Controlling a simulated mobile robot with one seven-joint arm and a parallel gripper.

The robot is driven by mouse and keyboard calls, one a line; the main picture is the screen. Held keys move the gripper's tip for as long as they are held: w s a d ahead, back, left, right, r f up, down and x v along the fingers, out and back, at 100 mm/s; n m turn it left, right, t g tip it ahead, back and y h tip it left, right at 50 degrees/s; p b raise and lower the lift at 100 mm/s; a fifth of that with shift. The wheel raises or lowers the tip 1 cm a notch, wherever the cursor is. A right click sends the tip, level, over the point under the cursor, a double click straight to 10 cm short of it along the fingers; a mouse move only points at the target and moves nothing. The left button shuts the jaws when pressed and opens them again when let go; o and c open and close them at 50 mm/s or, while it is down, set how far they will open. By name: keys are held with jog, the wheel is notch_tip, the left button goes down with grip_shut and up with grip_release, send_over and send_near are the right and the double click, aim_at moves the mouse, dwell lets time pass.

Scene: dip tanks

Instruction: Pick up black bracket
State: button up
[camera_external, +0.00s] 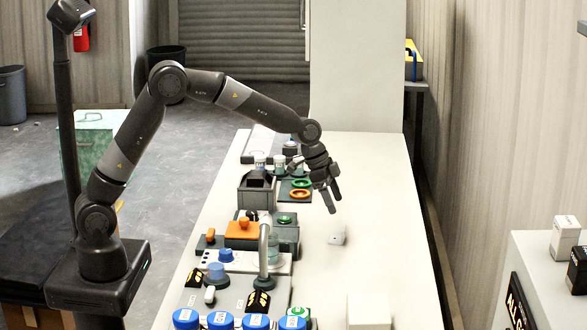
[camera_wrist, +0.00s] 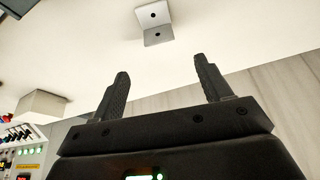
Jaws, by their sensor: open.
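An L-shaped bracket (camera_external: 337,234) stands on the white table, to the right of the row of equipment. It looks light grey to white, not black. In the wrist view the bracket (camera_wrist: 154,20) shows at the top, with a dark hole in each of its two faces. I see no clearly black bracket. My gripper (camera_external: 335,204) is above the table, a little above the bracket in the external view. In the wrist view my gripper (camera_wrist: 162,66) has its two fingers spread with nothing between them, and the bracket lies beyond the fingertips.
Tanks and fixtures, including a dark grey open box (camera_external: 256,190), an orange-topped unit (camera_external: 243,230) and blue-lidded jars (camera_external: 220,320), line the table's left side. A white block (camera_external: 369,312) sits at the near edge. The table's right side (camera_external: 385,200) is mostly clear.

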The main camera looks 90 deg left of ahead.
aim_at(343, 229)
jog(key=x, duration=1)
jog(key=shift+s+a+f, duration=0.1)
jog(key=shift+s+f, duration=0.1)
jog(key=shift+s, duration=0.05)
jog(key=c, duration=1.2)
